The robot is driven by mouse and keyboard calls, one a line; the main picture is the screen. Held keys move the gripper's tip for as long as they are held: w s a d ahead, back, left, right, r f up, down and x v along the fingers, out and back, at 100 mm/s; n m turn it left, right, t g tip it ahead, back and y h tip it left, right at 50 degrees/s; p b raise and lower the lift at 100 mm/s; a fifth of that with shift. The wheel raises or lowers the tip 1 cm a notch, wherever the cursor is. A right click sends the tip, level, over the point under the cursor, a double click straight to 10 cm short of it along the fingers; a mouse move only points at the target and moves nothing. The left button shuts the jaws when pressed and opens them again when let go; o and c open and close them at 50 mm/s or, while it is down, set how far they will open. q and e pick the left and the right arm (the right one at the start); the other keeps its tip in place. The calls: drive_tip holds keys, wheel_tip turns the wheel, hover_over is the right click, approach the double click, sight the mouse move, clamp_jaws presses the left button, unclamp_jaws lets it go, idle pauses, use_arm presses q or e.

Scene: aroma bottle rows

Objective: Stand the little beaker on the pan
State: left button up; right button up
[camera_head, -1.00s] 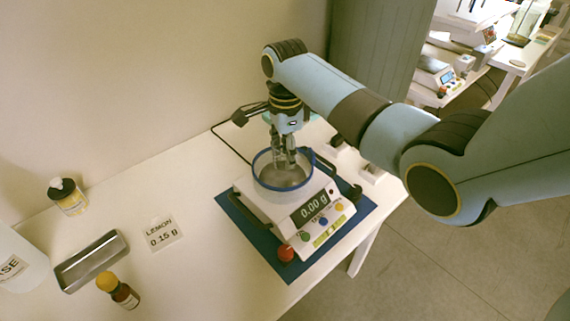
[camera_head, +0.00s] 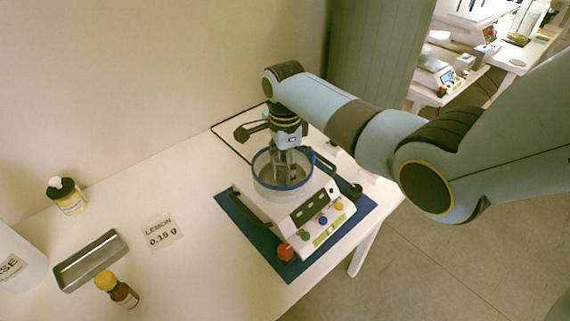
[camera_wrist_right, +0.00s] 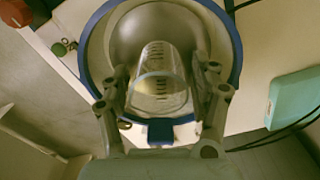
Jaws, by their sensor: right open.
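The little beaker (camera_wrist_right: 160,82) is clear glass with dark graduation marks. In the right wrist view it stands between the spread fingers of my right gripper (camera_wrist_right: 160,100), over the steel pan (camera_wrist_right: 150,28). My right gripper (camera_head: 286,168) is open and reaches down inside the blue-rimmed clear ring around the pan. The fingers partly hide the beaker in the head view, and its contact with the pan is hard to see. The scale (camera_head: 262,212) is white; its display (camera_head: 309,207) is unreadable now. My left gripper is not in view.
The scale sits on a blue mat (camera_head: 235,213) near the table's right edge. On the left are a metal tray (camera_head: 75,277), an orange-capped brown bottle (camera_head: 122,295), a black-capped jar (camera_head: 68,200), a white bottle (camera_head: 20,262) and a lemon card (camera_head: 162,234).

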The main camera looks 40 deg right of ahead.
drive_tip(key=shift+r, duration=0.1)
wheel_tip(320, 180, up, 12)
drive_tip(key=p, duration=0.1)
idle(0.4)
idle(0.4)
